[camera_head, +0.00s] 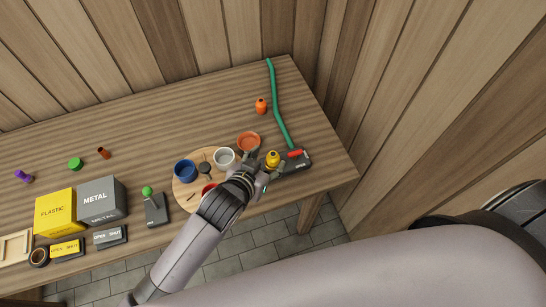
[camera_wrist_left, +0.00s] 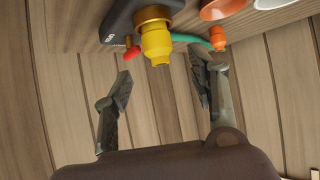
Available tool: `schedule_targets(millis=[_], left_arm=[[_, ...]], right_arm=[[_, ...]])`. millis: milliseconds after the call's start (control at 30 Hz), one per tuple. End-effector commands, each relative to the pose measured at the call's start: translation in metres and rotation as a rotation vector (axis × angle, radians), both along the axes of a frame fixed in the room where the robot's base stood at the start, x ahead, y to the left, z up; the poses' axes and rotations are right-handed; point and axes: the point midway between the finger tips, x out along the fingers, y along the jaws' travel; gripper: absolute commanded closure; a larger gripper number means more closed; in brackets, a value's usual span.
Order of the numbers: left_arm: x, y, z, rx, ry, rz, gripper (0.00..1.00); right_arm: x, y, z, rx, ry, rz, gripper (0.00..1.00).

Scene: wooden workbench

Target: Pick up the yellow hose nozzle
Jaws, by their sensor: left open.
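The yellow hose nozzle (camera_head: 273,159) stands near the right front of the workbench, by a dark block (camera_head: 297,164) with a red lever (camera_head: 295,153). In the left wrist view the nozzle (camera_wrist_left: 157,45) has a brass-coloured collar and lies just beyond my fingertips, roughly in line with the gap. My left gripper (camera_wrist_left: 160,78) is open and empty. In the head view the left gripper (camera_head: 259,174) is beside the nozzle, partly hidden by its own wrist. My right gripper is not in view.
A green hose (camera_head: 277,105) runs back from the block. An orange bottle-shaped thing (camera_head: 261,106) stands behind. A round wooden board (camera_head: 181,193) with blue (camera_head: 185,171), white (camera_head: 224,157) and terracotta (camera_head: 249,141) pots is left of the nozzle. Yellow (camera_head: 54,212) and grey (camera_head: 101,200) boxes stand further left.

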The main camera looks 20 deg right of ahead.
Motion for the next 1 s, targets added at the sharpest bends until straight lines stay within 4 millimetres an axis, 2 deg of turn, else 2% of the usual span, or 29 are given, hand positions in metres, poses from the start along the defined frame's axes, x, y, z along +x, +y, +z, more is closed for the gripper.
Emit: schedule_targets(millis=[433,767,1000], left_arm=[[0.027,-0.026,-0.027,0.0,0.001,0.001,0.47],[0.031,-0.029,-0.032,-0.001,0.001,0.001,0.47],[0.031,-0.029,-0.032,-0.001,0.001,0.001,0.62]], right_arm=[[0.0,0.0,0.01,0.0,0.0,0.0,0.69],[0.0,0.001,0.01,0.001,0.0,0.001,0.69],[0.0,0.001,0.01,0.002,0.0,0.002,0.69]])
